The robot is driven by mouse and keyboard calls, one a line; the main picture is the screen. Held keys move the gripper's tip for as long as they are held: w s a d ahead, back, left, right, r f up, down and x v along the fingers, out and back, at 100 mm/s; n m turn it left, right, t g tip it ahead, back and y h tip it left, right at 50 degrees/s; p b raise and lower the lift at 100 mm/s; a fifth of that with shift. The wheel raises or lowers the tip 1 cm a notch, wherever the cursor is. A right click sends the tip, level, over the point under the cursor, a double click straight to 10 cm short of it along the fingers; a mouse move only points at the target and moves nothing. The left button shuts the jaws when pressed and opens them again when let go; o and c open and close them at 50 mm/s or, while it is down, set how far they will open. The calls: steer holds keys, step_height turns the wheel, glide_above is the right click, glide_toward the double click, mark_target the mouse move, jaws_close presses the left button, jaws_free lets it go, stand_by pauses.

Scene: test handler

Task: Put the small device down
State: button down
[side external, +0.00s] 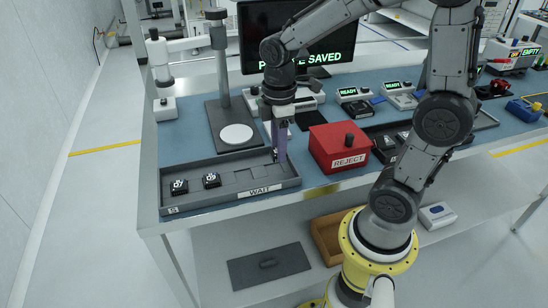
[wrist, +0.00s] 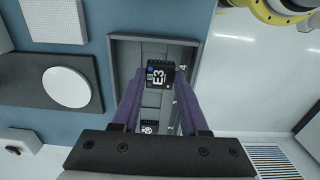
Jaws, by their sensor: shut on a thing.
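My gripper (side external: 279,157) points down at the right end of the grey WAIT tray (side external: 262,190). The held device is over or in the tray's end compartment, near the number 4. I cannot tell whether it touches the tray floor. Two other black devices, one at the left end (side external: 179,187) and one beside it (side external: 211,180), sit in the tray. One device (wrist: 150,127) shows between the fingers in the wrist view.
A red REJECT box (side external: 340,147) with a black knob stands just right of the tray. Behind the tray is a stand on a dark plate with a white disc (side external: 236,134). A monitor (side external: 300,40) with green text, partly hidden by my arm, stands farther back.

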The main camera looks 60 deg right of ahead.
mark_target(274, 150)
steer(key=shift+w+f, duration=0.45)
steer(key=shift+f, duration=0.1)
steer(key=shift+w+f, duration=0.2)
steer(key=shift+f, duration=1.5)
steer(key=shift+f, duration=0.15)
steer(key=shift+c, duration=2.1)
jaws_free()
